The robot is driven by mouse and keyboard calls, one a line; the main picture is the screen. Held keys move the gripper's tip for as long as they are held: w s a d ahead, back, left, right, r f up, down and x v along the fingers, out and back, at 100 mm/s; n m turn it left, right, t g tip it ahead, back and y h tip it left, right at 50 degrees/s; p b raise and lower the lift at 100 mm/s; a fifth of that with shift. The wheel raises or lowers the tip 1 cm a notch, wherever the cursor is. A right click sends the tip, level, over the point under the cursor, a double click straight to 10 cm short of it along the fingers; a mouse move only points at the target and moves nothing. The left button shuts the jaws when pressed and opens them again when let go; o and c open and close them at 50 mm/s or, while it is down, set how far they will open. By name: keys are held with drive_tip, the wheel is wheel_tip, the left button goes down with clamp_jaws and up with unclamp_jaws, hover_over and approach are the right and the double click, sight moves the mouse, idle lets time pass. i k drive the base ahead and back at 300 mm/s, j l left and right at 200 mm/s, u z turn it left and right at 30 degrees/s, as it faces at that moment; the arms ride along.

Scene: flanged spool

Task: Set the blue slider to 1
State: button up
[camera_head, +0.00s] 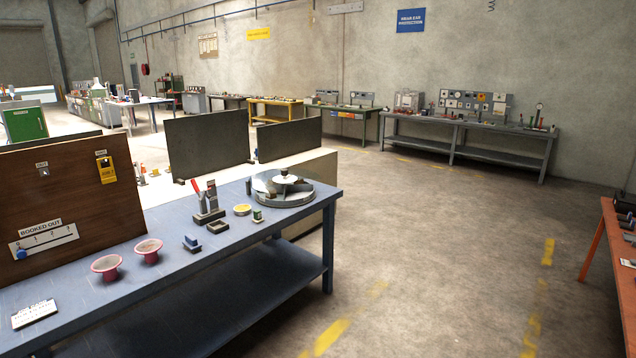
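The blue slider (21,254) is a small blue knob on a white plate (62,238) labelled "BOOKED OUT". The plate is fixed low on a brown wooden board (65,195) at the left. The knob sits at the left end of the slot, left of the 1. My gripper is not in view, and nothing covers the knob.
A blue-grey bench (240,238) stands below the board. It bears two pink flanged spools (106,266), a white card (34,313), small blocks, a red-handled tool (211,190) and a round grey turntable (283,190). Open floor (430,260) lies to the right.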

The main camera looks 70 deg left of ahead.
sight(21, 253)
drive_tip(key=u, duration=3.85)
